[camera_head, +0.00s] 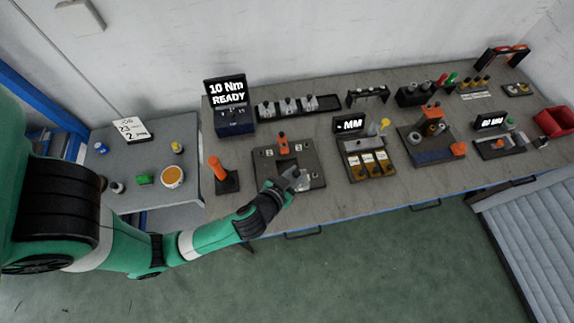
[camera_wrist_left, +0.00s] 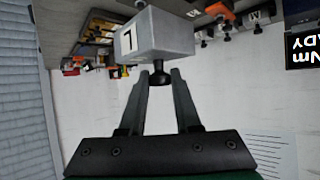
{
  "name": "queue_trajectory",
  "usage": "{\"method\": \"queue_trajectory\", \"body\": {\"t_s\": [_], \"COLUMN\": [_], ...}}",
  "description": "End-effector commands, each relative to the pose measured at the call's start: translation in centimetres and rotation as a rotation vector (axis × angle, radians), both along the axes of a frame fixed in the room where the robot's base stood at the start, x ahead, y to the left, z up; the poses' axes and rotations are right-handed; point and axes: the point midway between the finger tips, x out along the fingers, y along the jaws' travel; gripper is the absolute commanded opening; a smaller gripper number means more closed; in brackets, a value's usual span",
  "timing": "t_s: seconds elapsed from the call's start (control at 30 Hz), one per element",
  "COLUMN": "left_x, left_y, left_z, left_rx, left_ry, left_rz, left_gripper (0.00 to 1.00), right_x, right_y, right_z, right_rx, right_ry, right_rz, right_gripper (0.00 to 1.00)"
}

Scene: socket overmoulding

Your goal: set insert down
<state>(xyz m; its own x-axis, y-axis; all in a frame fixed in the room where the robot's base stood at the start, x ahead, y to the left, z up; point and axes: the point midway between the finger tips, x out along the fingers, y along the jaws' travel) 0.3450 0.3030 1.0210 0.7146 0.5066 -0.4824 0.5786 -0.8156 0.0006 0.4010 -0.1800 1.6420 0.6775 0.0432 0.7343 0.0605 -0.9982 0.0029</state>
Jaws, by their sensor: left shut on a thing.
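My left gripper (camera_head: 287,188) is at the front right part of a dark fixture plate (camera_head: 310,155) on the workbench. It is shut on the insert (camera_head: 301,181), a grey metal block. In the left wrist view the insert (camera_wrist_left: 155,38) carries a white label with a black mark and has a black knob (camera_wrist_left: 160,76) held between the fingertips (camera_wrist_left: 160,82). I cannot tell whether the insert touches the plate. The plate bears an orange clamp (camera_head: 283,145) and small white labels. My right gripper is not in view.
A black rack (camera_head: 325,103) with several similar grey blocks stands behind the plate. A "10 Nm READY" display (camera_head: 228,97) and an orange-handled tool (camera_head: 218,170) are to the left.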

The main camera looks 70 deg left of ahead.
Motion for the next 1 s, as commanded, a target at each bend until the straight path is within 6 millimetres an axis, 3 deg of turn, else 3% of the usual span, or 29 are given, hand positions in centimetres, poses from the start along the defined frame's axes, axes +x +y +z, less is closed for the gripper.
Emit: {"method": "queue_trajectory", "body": {"t_s": [0.03, 0.27, 0.5, 0.73, 1.0], "left_x": [0.1, 0.7, 1.1, 1.3, 1.3], "left_y": [1.0, 6.4, 9.4, 9.9, 10.5], "left_z": [-1.5, -3.7, -6.9, -7.5, -11.3], "left_rx": [0.0, 0.003, 0.003, 0.003, 0.004], "left_ry": [-0.012, -0.015, -0.007, -0.006, -0.006], "left_rz": [0.008, 0.011, 0.001, -0.002, -0.003], "left_gripper": [0.0, 0.0, 0.0, 0.0, 0.0], "right_x": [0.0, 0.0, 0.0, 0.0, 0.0], "right_y": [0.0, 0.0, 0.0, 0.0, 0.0], "right_z": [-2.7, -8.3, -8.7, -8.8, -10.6], "right_rx": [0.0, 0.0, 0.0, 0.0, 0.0], "right_ry": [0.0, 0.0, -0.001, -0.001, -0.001], "right_rz": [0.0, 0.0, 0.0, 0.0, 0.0], "right_gripper": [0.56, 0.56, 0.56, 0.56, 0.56]}}
